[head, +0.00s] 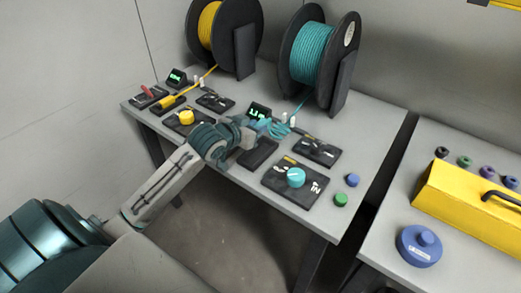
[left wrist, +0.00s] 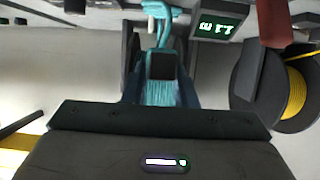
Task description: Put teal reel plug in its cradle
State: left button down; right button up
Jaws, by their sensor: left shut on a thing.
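My left gripper (head: 280,130) reaches over the table beside the small green-lit display, under the teal reel (head: 312,55). It is shut on the teal reel plug, which is mostly hidden between the fingers. A teal cable runs from the reel down to the gripper. In the left wrist view the teal fingertips (left wrist: 158,18) show at the top. A black block (head: 258,154), which looks like the teal cradle, sits on the table just in front of the gripper and appears empty. My right gripper is not in view.
The yellow plug (head: 168,102) lies on a block at the left, with its cable rising to the yellow reel (head: 210,22). A teal knob (head: 296,177) and black fixture (head: 318,150) stand at right. A yellow toolbox (head: 470,205) is on the other table.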

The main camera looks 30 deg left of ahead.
aim_at(254, 158)
pick_arm(q)
notch_tip(254, 158, down, 8)
jog(key=shift+f, duration=0.25)
jog(key=c, duration=1.2)
grip_release()
jog(key=shift+s+f, duration=0.1)
jog(key=shift+o, duration=0.2)
jog(key=shift+s+r, duration=0.2)
jog(key=shift+s, duration=0.2)
jog(key=v, duration=0.5)
jog(key=p+v, duration=0.1)
jog(key=v, duration=0.4)
jog(key=shift+s+r, duration=0.25)
jog(key=shift+s, duration=0.25)
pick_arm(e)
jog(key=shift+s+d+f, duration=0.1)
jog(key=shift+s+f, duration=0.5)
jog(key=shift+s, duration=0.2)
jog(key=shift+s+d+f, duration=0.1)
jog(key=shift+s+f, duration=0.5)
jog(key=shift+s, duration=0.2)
